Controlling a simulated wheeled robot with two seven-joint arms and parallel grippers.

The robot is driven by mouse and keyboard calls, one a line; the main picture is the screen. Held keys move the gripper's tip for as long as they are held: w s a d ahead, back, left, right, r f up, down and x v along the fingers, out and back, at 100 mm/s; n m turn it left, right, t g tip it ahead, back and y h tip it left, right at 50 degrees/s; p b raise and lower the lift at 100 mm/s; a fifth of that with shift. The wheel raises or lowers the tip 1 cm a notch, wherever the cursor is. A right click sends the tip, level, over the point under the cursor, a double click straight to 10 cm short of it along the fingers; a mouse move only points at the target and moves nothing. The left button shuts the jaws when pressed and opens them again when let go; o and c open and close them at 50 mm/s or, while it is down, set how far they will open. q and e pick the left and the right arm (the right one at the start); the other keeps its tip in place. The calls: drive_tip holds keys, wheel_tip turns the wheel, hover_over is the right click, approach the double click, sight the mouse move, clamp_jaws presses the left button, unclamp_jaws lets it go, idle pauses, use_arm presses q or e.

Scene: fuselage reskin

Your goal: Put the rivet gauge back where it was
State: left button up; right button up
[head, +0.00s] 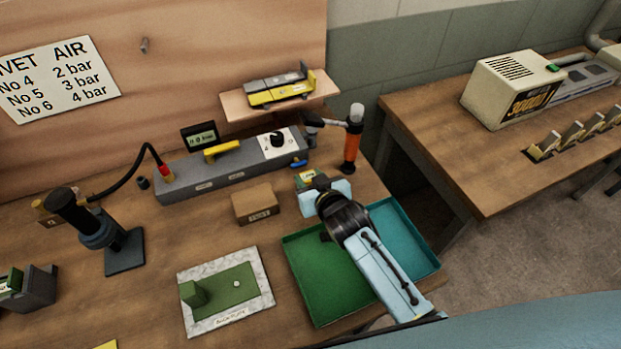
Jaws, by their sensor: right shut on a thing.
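My right gripper (326,197) is over the back edge of the green and teal tray, its pale blue fingers shut on a small block with a yellow-green face (307,176). The block is partly hidden by the fingers and wrist. I cannot tell for sure that it is the rivet gauge, nor whether it touches the bench. My left gripper is not in view.
The two-part tray (318,318) lies under my right arm. A grey console (230,171) with a dial stands behind, below a small shelf (236,106) holding yellow and grey pieces. A cardboard box (255,203), marble plate (222,322) and orange-handled tool (351,146) stand nearby.

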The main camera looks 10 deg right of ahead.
drive_tip(key=shift+f, duration=0.2)
drive_tip(key=o, duration=1.1)
drive_tip(key=shift+r, duration=0.1)
drive_tip(key=shift+s+r, duration=0.1)
drive_tip(key=shift+r, duration=0.1)
drive_tip(key=p+v, duration=0.1)
drive_tip(key=v, duration=1.1)
